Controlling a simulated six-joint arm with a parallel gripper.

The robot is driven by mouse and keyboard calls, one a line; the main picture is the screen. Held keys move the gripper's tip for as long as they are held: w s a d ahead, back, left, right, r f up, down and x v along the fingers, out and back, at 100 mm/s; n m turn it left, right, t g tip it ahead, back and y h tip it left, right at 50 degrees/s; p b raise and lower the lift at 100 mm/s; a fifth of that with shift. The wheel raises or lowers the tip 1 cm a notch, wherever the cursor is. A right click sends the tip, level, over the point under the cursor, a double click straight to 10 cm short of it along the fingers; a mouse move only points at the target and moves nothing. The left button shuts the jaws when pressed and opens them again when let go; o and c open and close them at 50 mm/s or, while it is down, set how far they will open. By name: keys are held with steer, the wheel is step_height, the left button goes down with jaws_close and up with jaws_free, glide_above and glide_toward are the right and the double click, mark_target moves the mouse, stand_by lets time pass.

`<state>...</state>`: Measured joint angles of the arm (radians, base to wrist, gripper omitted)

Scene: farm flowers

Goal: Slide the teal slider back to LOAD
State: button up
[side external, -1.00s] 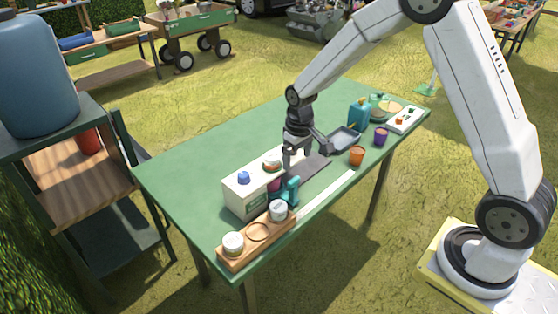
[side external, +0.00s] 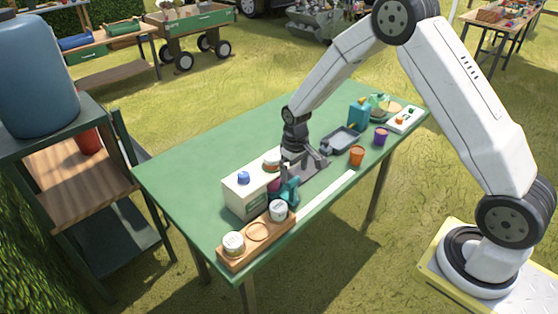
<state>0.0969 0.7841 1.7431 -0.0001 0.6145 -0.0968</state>
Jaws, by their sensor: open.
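The teal slider (side external: 288,191) stands at the left end of a dark grey strip (side external: 315,171) on the green table, beside a white box (side external: 247,190). My gripper (side external: 304,168) is low over the strip, just right of and behind the slider, with its jaws apart. It overlaps the slider's upper part in this view, and I cannot tell whether they touch. No LOAD marking is readable. A small magenta thing (side external: 274,185) shows between the box and the slider.
A wooden holder (side external: 258,232) with two white-lidded jars is at the table's front edge. A grey tray (side external: 343,139), an orange cup (side external: 357,156), a purple cup (side external: 381,135) and a teal bottle (side external: 359,114) stand to the right. The table's left rear is clear.

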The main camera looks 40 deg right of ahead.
steer(key=shift+f, duration=1.5)
jaws_close()
